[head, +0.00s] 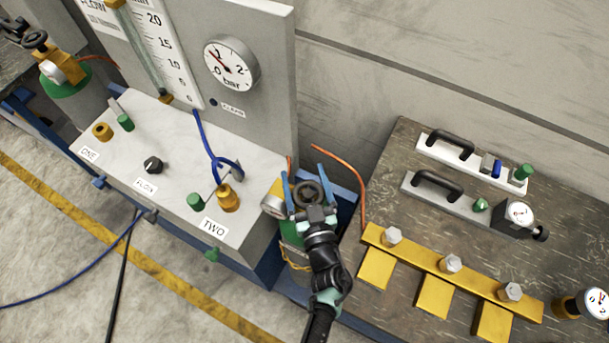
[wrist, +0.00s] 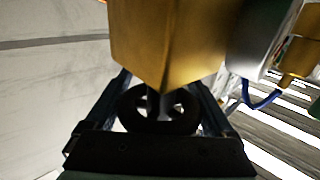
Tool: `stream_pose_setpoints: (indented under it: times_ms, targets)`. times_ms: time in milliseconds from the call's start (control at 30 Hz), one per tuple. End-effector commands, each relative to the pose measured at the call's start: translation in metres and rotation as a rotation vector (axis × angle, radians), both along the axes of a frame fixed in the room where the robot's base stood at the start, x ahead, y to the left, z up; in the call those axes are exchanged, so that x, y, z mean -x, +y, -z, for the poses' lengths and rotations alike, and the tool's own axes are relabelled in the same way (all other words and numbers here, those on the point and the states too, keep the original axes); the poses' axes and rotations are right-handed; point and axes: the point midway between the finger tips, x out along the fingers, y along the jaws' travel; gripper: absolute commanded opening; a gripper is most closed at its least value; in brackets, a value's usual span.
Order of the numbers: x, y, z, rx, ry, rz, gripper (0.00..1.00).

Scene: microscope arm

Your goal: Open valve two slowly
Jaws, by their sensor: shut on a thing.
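My gripper (head: 307,192) has its two blue fingers on either side of a black handwheel (head: 309,191) on the brass valve (head: 280,189) of a green cylinder (head: 291,235). In the wrist view the black handwheel (wrist: 158,110) sits between the fingers (wrist: 160,98), under a large brass block (wrist: 165,40). The gripper is shut on the wheel. A label "TWO" (head: 214,229) is on the white console to the left, beside a brass fitting (head: 228,198) and a green knob (head: 195,201). My gripper and arm partly hide the cylinder.
A pressure gauge (head: 229,56) and a flow tube (head: 147,50) are on the upright panel. A small gauge (head: 273,207) sits close left of the gripper. An orange pipe (head: 350,172) runs close on the right. A workbench (head: 385,190) with yellow clamps (head: 450,264) stands right.

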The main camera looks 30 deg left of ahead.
Motion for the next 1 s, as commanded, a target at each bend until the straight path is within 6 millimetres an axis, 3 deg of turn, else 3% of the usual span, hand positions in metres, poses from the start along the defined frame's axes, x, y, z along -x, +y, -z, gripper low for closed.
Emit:
stream_pose_setpoints:
  times_ms: [100,467,1000]
  targets:
    - [0.000,0.000,-0.001,-0.004,0.000,0.001,1.00]
    - [0.007,-0.006,0.001,-0.001,0.002,0.002,1.00]
    - [0.086,-0.070,0.002,0.000,0.001,0.002,1.00]
